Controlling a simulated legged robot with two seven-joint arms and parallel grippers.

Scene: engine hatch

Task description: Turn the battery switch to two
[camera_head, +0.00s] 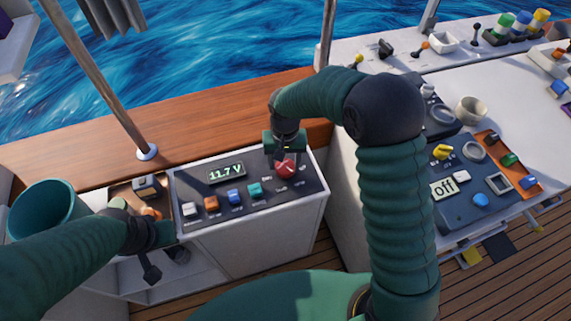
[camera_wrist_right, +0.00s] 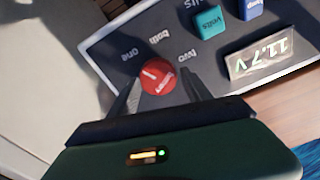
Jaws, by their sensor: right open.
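The battery switch is a round red knob (camera_head: 285,168) at the right end of the dark panel (camera_head: 246,197). It also shows in the right wrist view (camera_wrist_right: 158,76), with the labels "one", "both" and "two" around it. A pale mark on the knob appears to point toward "one". My right gripper (camera_head: 284,158) is over the knob. In the right wrist view its open fingers (camera_wrist_right: 161,92) lie on either side of the knob; I cannot tell whether they touch it. My left gripper (camera_head: 152,264) is at lower left, away from the knob; its jaw state is unclear.
The panel has a display (camera_head: 226,173) reading 11.7 V and a row of coloured buttons, including a teal one (camera_head: 255,189). A teal bucket (camera_head: 45,207) stands at left. Another console (camera_head: 480,200) with an "Off" display is at right.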

